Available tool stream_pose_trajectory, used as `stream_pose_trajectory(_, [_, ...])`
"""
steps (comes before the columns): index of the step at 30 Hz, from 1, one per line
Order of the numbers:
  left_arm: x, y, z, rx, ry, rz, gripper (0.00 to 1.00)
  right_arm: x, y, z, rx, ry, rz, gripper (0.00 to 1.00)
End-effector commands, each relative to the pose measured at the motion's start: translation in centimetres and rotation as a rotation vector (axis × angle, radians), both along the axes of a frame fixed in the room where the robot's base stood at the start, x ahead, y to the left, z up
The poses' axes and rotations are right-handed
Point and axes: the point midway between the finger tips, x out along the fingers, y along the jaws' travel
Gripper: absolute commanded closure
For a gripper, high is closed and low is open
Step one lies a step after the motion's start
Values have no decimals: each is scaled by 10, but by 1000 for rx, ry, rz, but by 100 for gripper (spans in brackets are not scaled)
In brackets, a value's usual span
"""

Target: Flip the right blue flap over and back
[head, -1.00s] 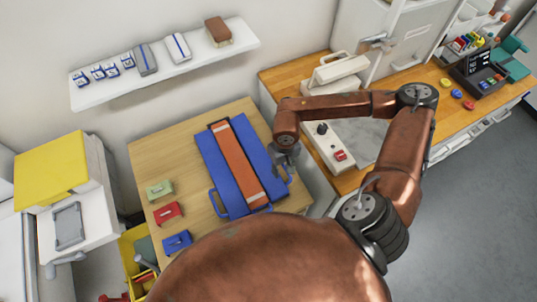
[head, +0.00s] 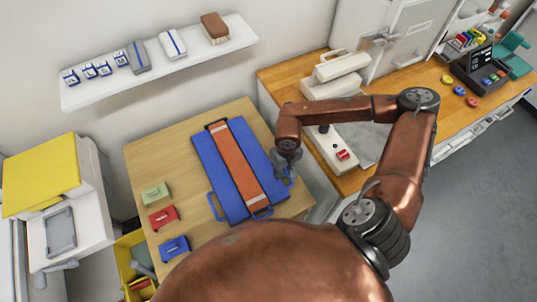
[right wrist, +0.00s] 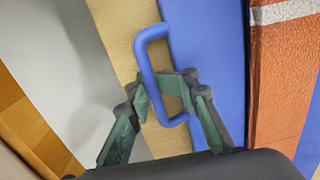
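The right blue flap (head: 255,142) lies flat to the right of an orange-brown panel (head: 234,165) on the wooden table; it also shows in the right wrist view (right wrist: 209,55). Its blue loop handle (right wrist: 147,62) sticks out from its outer edge. My right gripper (head: 284,170) is at this handle. In the right wrist view, its green fingertips (right wrist: 152,86) sit close on either side of the handle's bar and appear closed on it. A left blue flap (head: 209,160) with its own handle (head: 214,206) lies flat on the other side. My left gripper is out of view.
Green (head: 156,193), red (head: 164,217) and blue (head: 174,248) small blocks stand at the table's left. A wall shelf (head: 105,88) is behind.

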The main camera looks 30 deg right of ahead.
Motion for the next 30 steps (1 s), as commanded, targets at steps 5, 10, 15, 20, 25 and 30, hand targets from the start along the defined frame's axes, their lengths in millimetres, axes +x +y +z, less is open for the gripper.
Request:
stream_pose_trajectory(5, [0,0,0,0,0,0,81,0,2,1,5,-2,2,81])
stream_pose_trajectory(10, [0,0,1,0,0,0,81,1,2,3,6,-3,2,81])
stream_pose_trajectory(15, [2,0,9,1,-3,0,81,1,3,16,7,-5,3,81])
stream_pose_trajectory(20, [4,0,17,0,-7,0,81,1,3,32,8,-5,3,81])
stream_pose_trajectory(25, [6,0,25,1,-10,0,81,1,3,48,7,-5,3,81])
stream_pose_trajectory(30, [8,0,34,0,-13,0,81,1,3,64,7,-4,3,81])
